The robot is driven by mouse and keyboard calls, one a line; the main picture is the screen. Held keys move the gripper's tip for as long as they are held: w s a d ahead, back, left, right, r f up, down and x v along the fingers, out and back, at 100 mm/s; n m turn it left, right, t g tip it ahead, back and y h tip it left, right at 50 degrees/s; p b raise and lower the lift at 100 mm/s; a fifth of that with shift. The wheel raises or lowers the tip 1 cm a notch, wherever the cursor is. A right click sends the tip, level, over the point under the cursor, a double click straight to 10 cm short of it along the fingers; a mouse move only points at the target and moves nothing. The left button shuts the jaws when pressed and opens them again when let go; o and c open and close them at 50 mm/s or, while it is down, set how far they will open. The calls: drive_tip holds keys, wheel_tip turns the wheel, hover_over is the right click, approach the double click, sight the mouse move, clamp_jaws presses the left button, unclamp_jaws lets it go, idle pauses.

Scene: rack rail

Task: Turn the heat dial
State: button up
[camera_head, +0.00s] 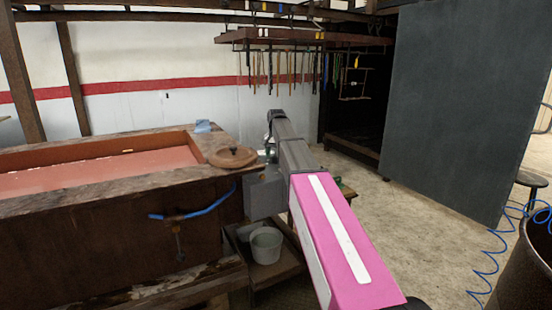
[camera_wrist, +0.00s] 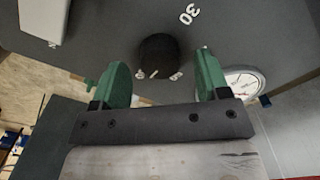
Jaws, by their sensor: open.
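The heat dial (camera_wrist: 158,56) is a round black knob on a dark grey panel (camera_wrist: 110,28) in the wrist view. Pale markings lie around it, one of them a white "30". My gripper (camera_wrist: 163,76) has two green fingers, set apart, one on each side of the dial in the picture. The fingers look open with nothing held between them. I cannot tell whether they touch the dial or how far short of it they are. In the head view I cannot make out the dial or the fingers behind my arm.
A round white gauge (camera_wrist: 244,86) is right of the right finger. In the head view, a wooden bench (camera_head: 100,190) with a reddish basin stands left of my arm. A grey bucket (camera_head: 266,246) sits low beside it. Open concrete floor (camera_head: 400,230) lies to the right, before a dark panel (camera_head: 455,110).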

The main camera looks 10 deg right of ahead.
sight(276, 157)
wheel_tip(276, 157, up, 9)
drive_tip(key=shift+r, duration=0.2)
idle(0.3)
